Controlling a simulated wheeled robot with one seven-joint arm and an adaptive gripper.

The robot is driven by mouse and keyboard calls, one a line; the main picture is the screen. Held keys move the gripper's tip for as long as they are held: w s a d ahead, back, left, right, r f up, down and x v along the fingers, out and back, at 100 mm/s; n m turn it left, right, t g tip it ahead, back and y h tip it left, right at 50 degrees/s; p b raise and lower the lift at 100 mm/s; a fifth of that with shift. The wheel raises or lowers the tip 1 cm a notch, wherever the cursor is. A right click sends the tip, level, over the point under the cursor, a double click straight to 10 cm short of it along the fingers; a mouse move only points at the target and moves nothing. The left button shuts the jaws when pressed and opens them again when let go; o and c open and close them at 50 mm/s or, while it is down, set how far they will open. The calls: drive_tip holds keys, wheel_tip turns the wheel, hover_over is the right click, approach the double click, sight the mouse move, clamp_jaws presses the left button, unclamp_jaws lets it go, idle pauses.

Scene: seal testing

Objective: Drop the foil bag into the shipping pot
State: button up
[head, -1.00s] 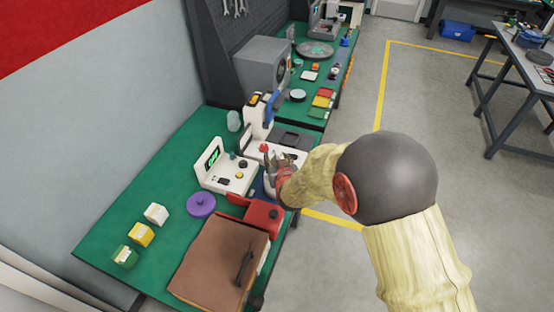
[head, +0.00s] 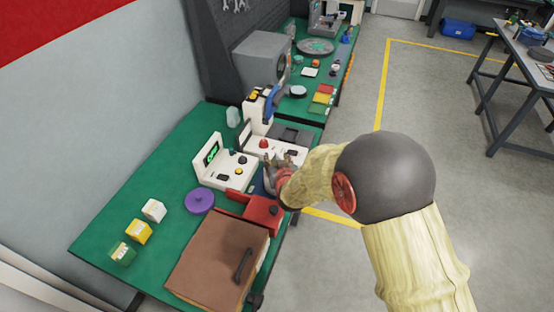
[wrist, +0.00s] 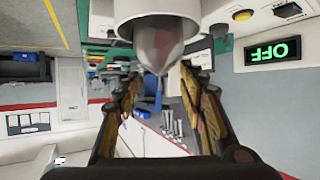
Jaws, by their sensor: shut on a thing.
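In the wrist view, the grey, pointed foil bag (wrist: 160,48) sits between the fingertips of my gripper (wrist: 162,84). Its wide end meets the mouth of a white round pot (wrist: 160,10), which looks like the shipping pot. This view is upside down, so the pot is below the bag. I cannot tell how far the bag is inside the pot. In the head view, my gripper (head: 277,168) is over the bench's front edge, beside the white tester, and hides most of the bag and pot.
The white tester (head: 222,165) with a green display stands left of my gripper. A red box (head: 262,212) and a brown-topped box (head: 205,270) are close in front. A purple disc (head: 199,201) and several small coloured boxes lie left. A white press (head: 258,118) stands behind.

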drive_tip(key=shift+f+b, duration=0.55)
drive_tip(key=shift+f, duration=0.15)
drive_tip(key=shift+r, duration=0.1)
idle(0.4)
drive_tip(key=o, duration=1.2)
wheel_tip(320, 180, up, 8)
drive_tip(key=p, duration=0.4)
